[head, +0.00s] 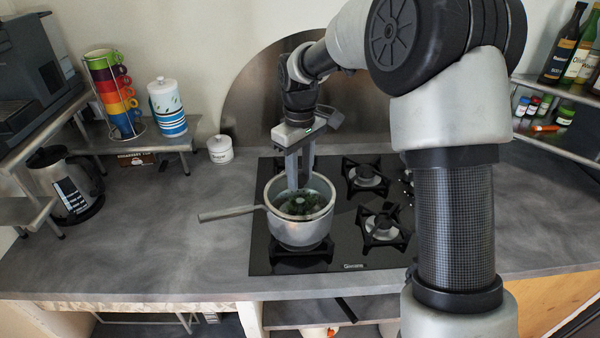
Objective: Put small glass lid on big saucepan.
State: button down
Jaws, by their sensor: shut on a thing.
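The big saucepan (298,234) is a grey metal pan on the front left burner of the hob, with its long handle pointing left. My gripper (298,186) points straight down into the mouth of the pan, with its fingertips at about rim height or just below. It is shut on the small glass lid (308,210), a dark greenish see-through disc with a pale knob, seen within the pan's opening. The lid looks narrower than the rim. I cannot tell whether it touches the pan. The fingers hide part of the knob and the back rim.
The black hob (335,257) has free burners to the right. A kettle (65,185), a mug rack (113,95), a patterned canister (168,107) and a white jar (220,149) stand left. Bottles (565,45) and spice jars (543,108) are on right shelves. The counter left of the pan is clear.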

jog(key=shift+f+b, duration=0.3)
jog(key=shift+f, duration=0.25)
dwell(0.4)
jog(key=c, duration=1.2)
grip_release()
notch_tip(320, 180, up, 17)
jog(key=s+d+r+m+t, duration=0.2)
jog(key=s+d+r, duration=0.2)
jog(key=s, duration=0.3)
jog(key=s+d+f+m+t, duration=0.1)
jog(key=s+d+f+m, duration=0.2)
jog(key=s, duration=0.7)
jog(key=s+d+f+m+t, duration=0.2)
jog(key=s+d+f+m, duration=0.1)
jog(key=s, duration=0.7)
jog(key=shift+d+m+t+p, duration=0.3)
jog(key=shift+d+m, duration=0.15)
jog(key=shift+m, duration=0.05)
